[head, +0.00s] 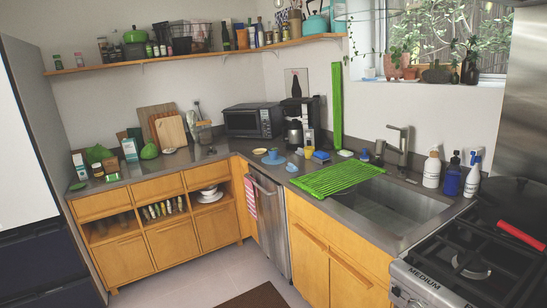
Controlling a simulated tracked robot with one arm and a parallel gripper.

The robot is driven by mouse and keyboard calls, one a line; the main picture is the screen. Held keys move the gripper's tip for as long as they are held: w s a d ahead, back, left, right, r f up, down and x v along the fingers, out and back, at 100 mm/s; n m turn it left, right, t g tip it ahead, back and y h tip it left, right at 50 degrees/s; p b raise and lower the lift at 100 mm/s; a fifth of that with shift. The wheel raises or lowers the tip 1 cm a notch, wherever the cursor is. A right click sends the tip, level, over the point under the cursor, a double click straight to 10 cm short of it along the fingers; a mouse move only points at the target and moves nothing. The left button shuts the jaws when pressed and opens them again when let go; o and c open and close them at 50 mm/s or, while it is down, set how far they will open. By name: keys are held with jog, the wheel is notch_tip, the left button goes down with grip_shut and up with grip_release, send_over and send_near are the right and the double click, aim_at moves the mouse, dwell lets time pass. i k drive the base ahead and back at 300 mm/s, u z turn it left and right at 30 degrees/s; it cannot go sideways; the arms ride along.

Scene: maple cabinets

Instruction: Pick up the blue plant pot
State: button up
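I cannot clearly pick out a blue plant pot at this distance. A small pale, possibly bluish pot (369,73) with greenery above it sits at the left end of the windowsill (420,83). To its right are a terracotta-coloured pot (393,68), a dark rounded pot (436,74) and a dark bottle-shaped vessel (469,71). A small blue cup (273,153) stands on the corner counter. My gripper is not in view.
The sink (385,207) with a green drying mat (338,178) lies below the window. A tall faucet (399,145) and soap bottles (432,168) stand behind it. The stove (470,260) is at the right. The floor (195,283) is open around a dark mat (255,301).

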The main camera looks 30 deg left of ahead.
aim_at(272, 152)
jog(key=u, duration=0.2)
jog(key=i, duration=0.4)
jog(key=u, duration=0.65)
jog(key=i, duration=1.35)
jog(key=u, duration=0.6)
jog(key=i, duration=2.5)
jog(key=z, duration=0.55)
jog(key=i, duration=0.75)
jog(key=z, duration=0.35)
